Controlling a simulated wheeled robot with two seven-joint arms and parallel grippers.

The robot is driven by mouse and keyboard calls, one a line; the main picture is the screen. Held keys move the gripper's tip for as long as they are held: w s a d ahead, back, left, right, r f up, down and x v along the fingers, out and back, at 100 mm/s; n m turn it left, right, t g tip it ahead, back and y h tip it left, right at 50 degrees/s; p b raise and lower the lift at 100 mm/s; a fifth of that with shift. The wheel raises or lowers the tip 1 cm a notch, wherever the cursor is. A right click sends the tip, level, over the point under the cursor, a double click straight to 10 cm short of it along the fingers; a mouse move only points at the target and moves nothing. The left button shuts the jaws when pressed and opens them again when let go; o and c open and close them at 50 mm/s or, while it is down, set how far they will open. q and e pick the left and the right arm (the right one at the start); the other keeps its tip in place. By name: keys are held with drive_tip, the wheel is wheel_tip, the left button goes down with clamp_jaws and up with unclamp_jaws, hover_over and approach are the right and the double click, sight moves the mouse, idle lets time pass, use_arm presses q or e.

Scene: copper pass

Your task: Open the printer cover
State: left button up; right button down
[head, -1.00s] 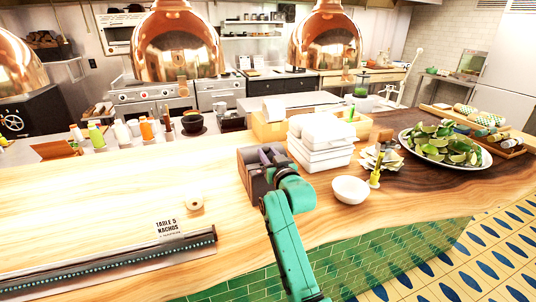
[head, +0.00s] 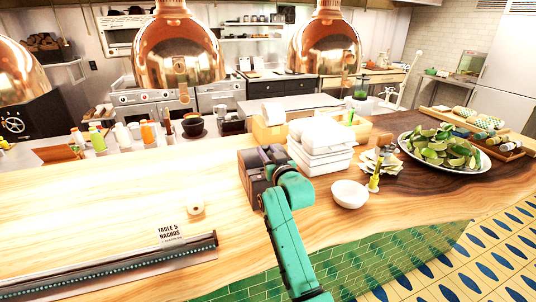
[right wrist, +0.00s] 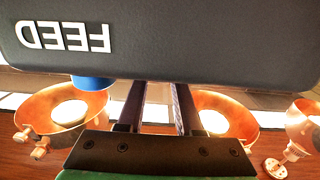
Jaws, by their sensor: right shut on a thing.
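The printer (head: 252,177) is a small dark grey box on the wooden counter, left of the stacked white containers. My right gripper (head: 272,168) is at its top, reached by the green arm from the front edge. In the right wrist view, a dark grey printer part marked FEED (right wrist: 200,62) fills the top, with its lettering upside down. The fingers of my right gripper (right wrist: 162,100) run up behind this part, close together, and their tips are hidden. The gripper is shut on the printer cover. How far the cover stands open cannot be told. My left gripper is not in view.
Stacked white containers (head: 320,157) stand close right of the printer, with a white bowl (head: 350,193) nearby. A paper roll (head: 196,209) and a ticket rail (head: 110,270) lie to the left. Copper lamps (head: 180,55) hang above. The left counter (head: 90,205) is mostly clear.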

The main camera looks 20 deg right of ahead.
sight(264, 146)
drive_tip(key=shift+w+r, duration=1.05)
drive_tip(key=shift+r, duration=0.05)
drive_tip(key=shift+w+a+f, duration=0.1)
drive_tip(key=shift+w+f, duration=0.05)
drive_tip(key=shift+w, duration=0.05)
drive_tip(key=c, duration=0.6)
unclamp_jaws()
drive_tip(key=shift+s, duration=0.25)
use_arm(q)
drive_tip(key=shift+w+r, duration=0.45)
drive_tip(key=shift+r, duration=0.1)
use_arm(e)
drive_tip(key=shift+s, duration=0.4)
use_arm(q)
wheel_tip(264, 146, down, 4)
drive_tip(key=b, duration=0.4)
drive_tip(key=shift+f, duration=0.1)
use_arm(e)
drive_tip(key=s, duration=1.4)
drive_tip(key=shift+d, duration=0.45)
